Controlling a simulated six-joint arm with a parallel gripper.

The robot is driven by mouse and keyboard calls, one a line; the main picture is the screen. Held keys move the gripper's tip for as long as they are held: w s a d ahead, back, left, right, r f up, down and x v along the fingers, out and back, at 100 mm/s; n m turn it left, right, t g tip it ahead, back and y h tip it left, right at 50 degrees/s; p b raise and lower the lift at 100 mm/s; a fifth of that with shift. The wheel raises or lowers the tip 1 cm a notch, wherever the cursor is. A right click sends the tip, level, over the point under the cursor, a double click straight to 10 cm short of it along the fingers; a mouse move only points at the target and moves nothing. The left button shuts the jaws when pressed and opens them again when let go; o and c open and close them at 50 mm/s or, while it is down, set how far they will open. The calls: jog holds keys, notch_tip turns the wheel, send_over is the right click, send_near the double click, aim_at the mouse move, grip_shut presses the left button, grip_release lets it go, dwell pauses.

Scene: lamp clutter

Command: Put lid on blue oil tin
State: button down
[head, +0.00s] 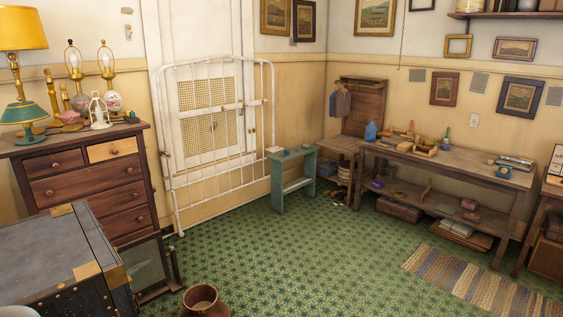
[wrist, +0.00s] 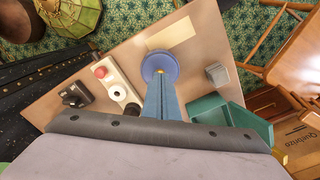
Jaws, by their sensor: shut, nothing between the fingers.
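In the wrist view my gripper (wrist: 160,74) reaches up from the bottom with its blue fingers together and nothing held between them. Its tips are over a round blue thing (wrist: 172,61) on a tan board. I see that thing from above and cannot tell whether it is the oil tin or its lid, nor whether the tips touch it. My gripper is not in the head view. I cannot clearly make out a separate lid.
On the tan board (wrist: 85,125) are a box with a red button (wrist: 100,71), a black device (wrist: 76,95), a grey block (wrist: 217,75) and a teal bin (wrist: 235,118). A wooden chair (wrist: 290,60) is right of it. In the head view, tools crowd the workbench (head: 465,166).

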jog(key=shift+f, duration=0.35)
jog(key=shift+r, duration=0.2)
jog(key=shift+r+p, duration=1)
jog(key=shift+r, duration=0.35)
